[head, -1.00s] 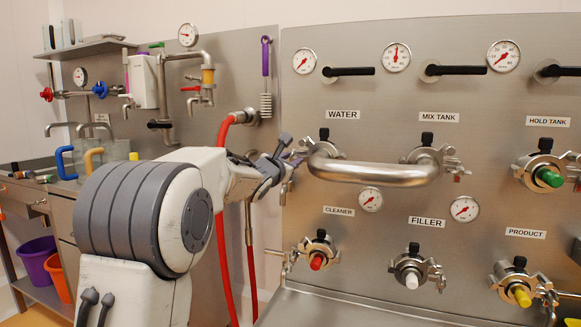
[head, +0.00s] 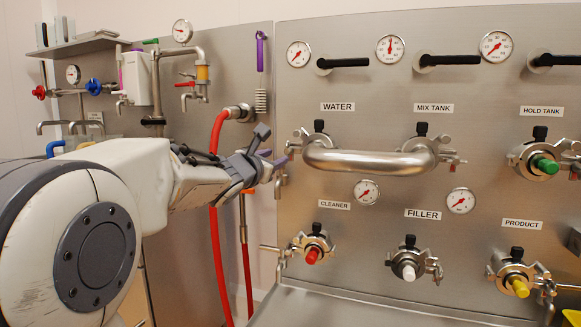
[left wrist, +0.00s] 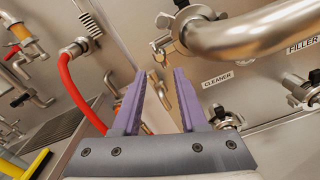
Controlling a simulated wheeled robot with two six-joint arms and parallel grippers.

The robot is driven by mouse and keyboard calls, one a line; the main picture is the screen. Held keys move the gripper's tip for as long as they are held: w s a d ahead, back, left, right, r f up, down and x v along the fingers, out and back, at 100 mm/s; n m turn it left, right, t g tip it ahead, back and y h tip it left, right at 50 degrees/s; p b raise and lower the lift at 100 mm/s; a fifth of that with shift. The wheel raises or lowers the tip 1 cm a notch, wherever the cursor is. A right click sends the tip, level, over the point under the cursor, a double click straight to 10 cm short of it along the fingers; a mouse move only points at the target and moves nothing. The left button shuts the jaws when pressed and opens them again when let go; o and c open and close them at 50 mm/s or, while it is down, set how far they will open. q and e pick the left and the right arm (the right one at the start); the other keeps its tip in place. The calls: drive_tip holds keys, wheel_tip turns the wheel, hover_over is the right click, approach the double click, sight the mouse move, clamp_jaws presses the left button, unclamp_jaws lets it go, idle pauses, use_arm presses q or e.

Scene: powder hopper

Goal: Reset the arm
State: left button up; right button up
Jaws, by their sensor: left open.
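My left arm comes in from the left in the head view, and its gripper (head: 279,161) is just left of the WATER port. In the left wrist view the two purple fingers of the left gripper (left wrist: 164,78) stand apart with nothing between them. A curved steel pipe (head: 368,161) joins the WATER and MIX TANK ports. Its end also shows ahead and to the right of the fingers in the left wrist view (left wrist: 240,37). I cannot tell whether the fingers touch the clamp at the WATER end. My right gripper is in neither view.
A red hose (head: 216,160) hangs behind my left arm. Below the pipe are the capped CLEANER (head: 312,255), FILLER (head: 408,271) and PRODUCT (head: 519,287) ports. The green-capped HOLD TANK port (head: 545,165) is at the right. Gauges and black handles line the panel top.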

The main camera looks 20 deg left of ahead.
use_arm(q)
drive_tip(key=s+d+f+n+g+h, duration=0.1)
drive_tip(key=s+d+f+n+g, duration=0.4)
drive_tip(key=s+d+f+n, duration=0.45)
drive_tip(key=s+d+f+n+g, duration=0.4)
drive_tip(key=s+d+f+n, duration=0.3)
drive_tip(key=f+n, duration=0.5)
drive_tip(key=s+d+f+n+g, duration=0.2)
drive_tip(key=s+f+n+g, duration=0.35)
drive_tip(key=s, duration=0.65)
drive_tip(key=s+d+f+n+g, duration=0.2)
drive_tip(key=s+f+n+g, duration=0.35)
drive_tip(key=s, duration=0.75)
wheel_tip(320, 180, up, 31)
drive_tip(key=w+n+t+p, duration=0.1)
drive_tip(key=t+p, duration=0.1)
drive_tip(key=p, duration=3.1)
drive_tip(key=shift+r+y, duration=0.2)
drive_tip(key=shift+y, duration=0.1)
